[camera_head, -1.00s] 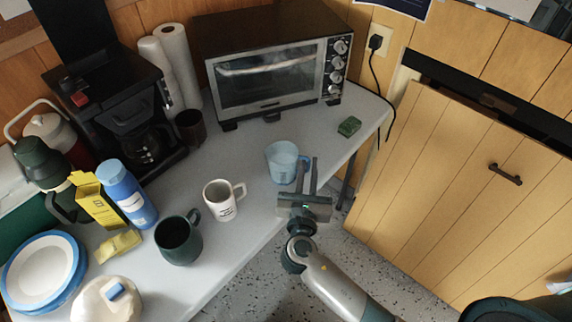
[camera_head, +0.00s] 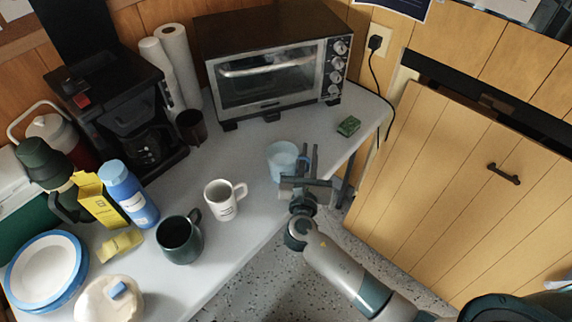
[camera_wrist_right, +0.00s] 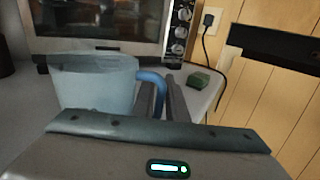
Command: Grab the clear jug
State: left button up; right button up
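The clear jug (camera_head: 281,160), bluish and see-through with a blue handle, stands upright on the counter in front of the toaster oven. It also shows in the right wrist view (camera_wrist_right: 95,85), its handle on the right. My right gripper (camera_head: 308,160) is at the handle side of the jug, low over the counter. Its two fingers (camera_wrist_right: 160,100) are a little apart, with the blue handle at or between them. I cannot see clear contact with the handle. My left gripper is not in view.
A white mug (camera_head: 222,200) and a dark green mug (camera_head: 178,240) stand left of the jug. The toaster oven (camera_head: 270,70) is behind it, and a green sponge (camera_head: 348,126) lies to its right. The counter's front edge is close to my right gripper.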

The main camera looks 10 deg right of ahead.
grip_shut()
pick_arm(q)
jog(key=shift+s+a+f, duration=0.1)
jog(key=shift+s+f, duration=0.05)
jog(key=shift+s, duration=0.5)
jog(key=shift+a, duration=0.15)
pick_arm(e)
jog(key=shift+r, duration=0.25)
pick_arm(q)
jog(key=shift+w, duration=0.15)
pick_arm(e)
jog(key=shift+r, duration=0.15)
